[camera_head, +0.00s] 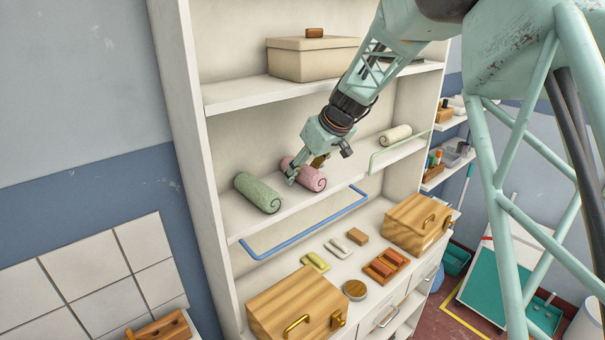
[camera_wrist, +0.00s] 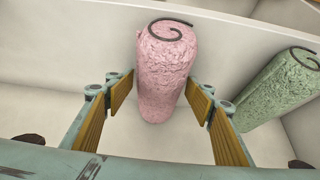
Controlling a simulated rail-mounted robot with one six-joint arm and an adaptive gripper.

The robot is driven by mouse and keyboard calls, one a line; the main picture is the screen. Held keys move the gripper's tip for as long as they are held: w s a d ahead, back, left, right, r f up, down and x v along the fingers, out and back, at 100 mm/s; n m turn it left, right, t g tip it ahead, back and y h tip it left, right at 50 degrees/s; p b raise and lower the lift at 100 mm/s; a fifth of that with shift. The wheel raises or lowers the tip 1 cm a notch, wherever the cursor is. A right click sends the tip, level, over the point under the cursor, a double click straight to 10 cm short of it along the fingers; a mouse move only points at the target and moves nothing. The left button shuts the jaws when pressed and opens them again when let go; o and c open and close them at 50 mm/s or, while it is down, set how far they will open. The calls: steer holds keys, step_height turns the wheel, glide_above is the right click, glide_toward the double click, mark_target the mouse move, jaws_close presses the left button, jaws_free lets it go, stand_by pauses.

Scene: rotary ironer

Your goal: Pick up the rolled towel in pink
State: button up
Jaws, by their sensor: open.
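The pink rolled towel (camera_head: 309,176) lies on the middle shelf, between a green rolled towel (camera_head: 257,193) and a cream rolled towel (camera_head: 395,135). My gripper (camera_head: 303,176) is at the pink towel, partly in front of it in the head view. In the wrist view the pink towel (camera_wrist: 164,75) stands centred between the two open fingers (camera_wrist: 162,108), its spiral end at the top. Small gaps show between the fingers and the towel's sides. The green towel (camera_wrist: 280,93) is to the right, outside the right finger.
A blue rail (camera_head: 305,226) runs along the shelf front below the green and pink towels, and a pale green rail (camera_head: 400,152) by the cream towel. A beige box (camera_head: 312,60) sits on the shelf above. Wooden boxes (camera_head: 297,303) and small items occupy the counter below.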

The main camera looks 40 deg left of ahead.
steer(key=shift+c, duration=0.5)
steer(key=c, duration=0.9)
steer(key=shift+r, duration=0.1)
steer(key=shift+r+b, duration=0.35)
steer(key=shift+r, duration=1.15)
steer(key=shift+d+r, duration=0.1)
steer(key=shift+r, duration=0.05)
steer(key=s+d+b, duration=0.1)
steer(key=d, duration=0.4)
steer(key=s+d+b, duration=0.1)
steer(key=d+b, duration=0.1)
steer(key=d, duration=0.4)
steer(key=s+d+b, duration=0.1)
steer(key=d, duration=0.5)
steer(key=shift+s+d+b, duration=0.2)
steer(key=shift+d+b, duration=0.05)
steer(key=shift+b, duration=0.1)
